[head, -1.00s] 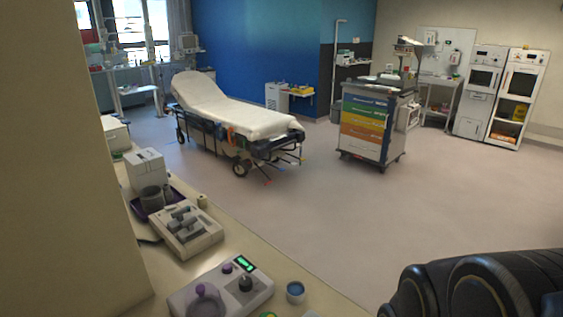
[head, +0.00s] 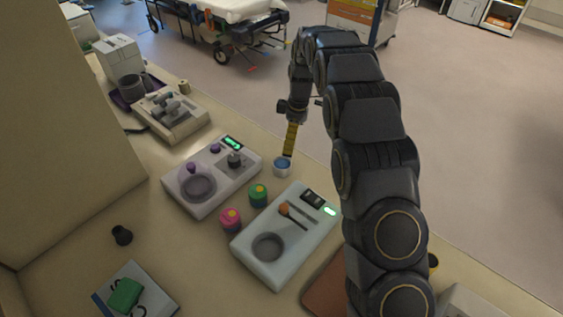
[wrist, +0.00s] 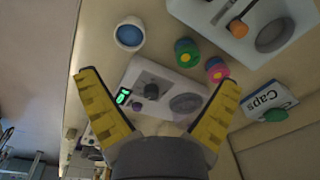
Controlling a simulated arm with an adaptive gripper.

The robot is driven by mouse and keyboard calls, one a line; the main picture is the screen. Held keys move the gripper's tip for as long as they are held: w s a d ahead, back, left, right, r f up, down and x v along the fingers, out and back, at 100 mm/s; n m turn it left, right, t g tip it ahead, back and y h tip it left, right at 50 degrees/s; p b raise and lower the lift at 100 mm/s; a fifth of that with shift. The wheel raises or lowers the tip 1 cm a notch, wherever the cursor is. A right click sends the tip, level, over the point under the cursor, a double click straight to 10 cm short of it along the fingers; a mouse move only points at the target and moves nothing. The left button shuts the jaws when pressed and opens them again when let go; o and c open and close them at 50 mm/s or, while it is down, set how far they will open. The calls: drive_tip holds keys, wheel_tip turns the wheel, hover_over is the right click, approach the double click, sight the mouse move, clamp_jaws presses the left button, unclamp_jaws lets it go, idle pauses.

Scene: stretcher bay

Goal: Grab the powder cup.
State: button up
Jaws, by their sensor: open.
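The powder cup looks to be the small white cup with blue inside (head: 282,167), upright on the counter at its edge, between the two scale-like devices. In the wrist view the cup (wrist: 130,35) is beyond the fingertips, toward the upper left, not between the fingers. My gripper (head: 288,153) has yellow fingers and hangs above and close to the cup in the head view. In the wrist view my gripper (wrist: 158,80) is spread wide and empty. I see no contact with the cup; its exact height above it is hard to tell.
The counter drops to the floor beside the cup.

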sight(281, 167)
drive_tip(key=w+f+n, duration=0.1)
drive_tip(key=f, duration=0.2)
drive_tip(key=w+a+f+n, duration=0.1)
drive_tip(key=w+f, duration=0.1)
drive_tip(key=f, duration=0.1)
drive_tip(key=w+f+n, duration=0.1)
drive_tip(key=w+f, duration=0.1)
drive_tip(key=f, duration=0.1)
drive_tip(key=shift+w+a+f+n, duration=0.2)
drive_tip(key=shift+a+n, duration=0.1)
drive_tip(key=shift+n, duration=0.1)
drive_tip(key=f, duration=0.5)
drive_tip(key=a+f, duration=0.1)
drive_tip(key=f, duration=0.1)
drive_tip(key=shift+f, duration=0.4)
drive_tip(key=c, duration=1.2)
